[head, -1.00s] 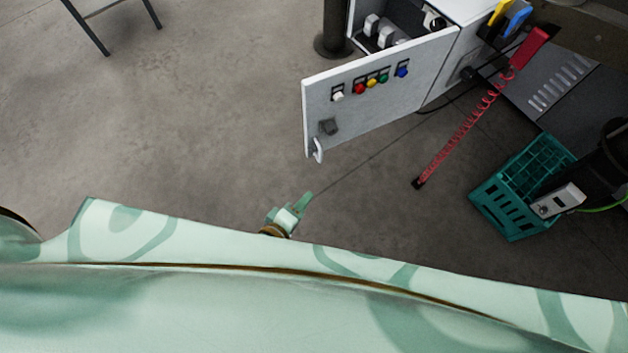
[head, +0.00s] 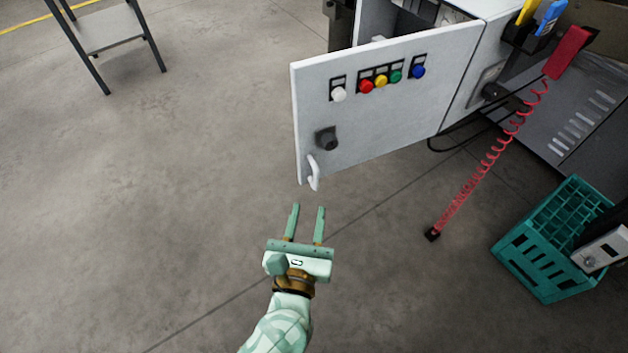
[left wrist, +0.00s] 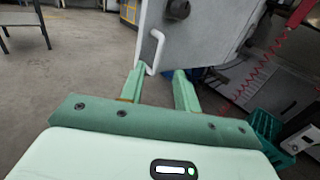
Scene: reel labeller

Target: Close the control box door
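The control box door (head: 375,105) is a light grey panel standing open from the control box (head: 490,12). It carries a row of coloured buttons, a dark knob (head: 327,139) and a white handle (head: 314,172) at its lower left edge. My left gripper (head: 307,207) is open and empty, just below the handle in the head view. In the left wrist view the handle (left wrist: 152,50) shows ahead, just beyond the left fingertip, and the door (left wrist: 205,30) fills the upper middle. My right gripper is not in view.
A teal crate (head: 548,262) stands on the floor at right. A red coiled cord (head: 490,155) hangs between it and the door. A grey stand (head: 105,30) is at upper left. The floor left of the door is clear.

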